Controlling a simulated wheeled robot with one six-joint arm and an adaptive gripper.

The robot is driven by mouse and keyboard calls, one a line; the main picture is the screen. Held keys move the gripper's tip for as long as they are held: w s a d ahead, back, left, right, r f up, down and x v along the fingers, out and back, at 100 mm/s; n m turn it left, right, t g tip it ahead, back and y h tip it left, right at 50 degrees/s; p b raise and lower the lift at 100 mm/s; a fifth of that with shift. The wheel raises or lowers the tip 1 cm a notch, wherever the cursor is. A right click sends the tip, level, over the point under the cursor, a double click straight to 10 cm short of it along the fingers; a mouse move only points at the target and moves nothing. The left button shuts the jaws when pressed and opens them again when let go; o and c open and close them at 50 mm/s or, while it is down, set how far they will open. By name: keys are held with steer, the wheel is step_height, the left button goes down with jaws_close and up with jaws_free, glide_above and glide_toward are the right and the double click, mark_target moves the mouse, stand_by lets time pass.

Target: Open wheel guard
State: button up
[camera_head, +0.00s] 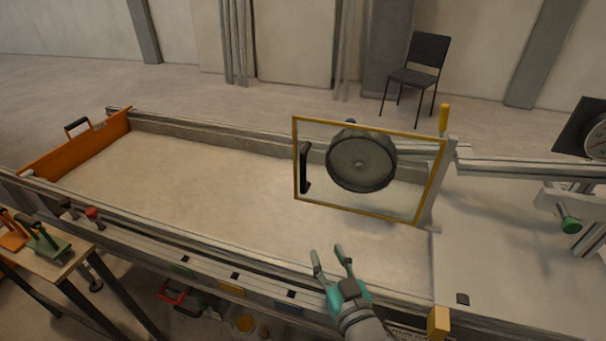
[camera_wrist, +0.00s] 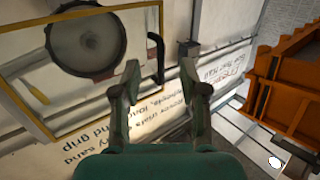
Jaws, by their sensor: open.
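The wheel guard (camera_head: 298,172) is a clear panel in a yellow frame, upright over the sandbed in the head view. A dark round wheel (camera_head: 361,161) shows through it. A black handle (camera_head: 305,167) is on the guard's left side. In the wrist view the guard frame (camera_wrist: 47,42), the wheel (camera_wrist: 86,42) and the handle (camera_wrist: 157,58) are at upper left. My gripper (camera_head: 329,256) is open and empty, below and in front of the guard in the head view, apart from the handle. It also shows in the wrist view (camera_wrist: 167,85).
The sandbed (camera_head: 215,185) is a long rail-edged tray with an orange end gate (camera_head: 85,143) at left. A side bench (camera_head: 62,262) with hand tools stands at lower left. A gauge (camera_head: 596,138) and green knob (camera_head: 571,225) are at right. A chair (camera_head: 420,60) stands behind.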

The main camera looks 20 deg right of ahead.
glide_toward(304, 173)
steer(key=shift+m+t, duration=0.3)
steer(key=shift+t, duration=0.1)
steer(key=w, duration=1)
steer(key=shift+w+d+f, duration=0.15)
steer(key=shift+w+f, duration=0.25)
steer(key=shift+c, duration=0.2)
jaws_close()
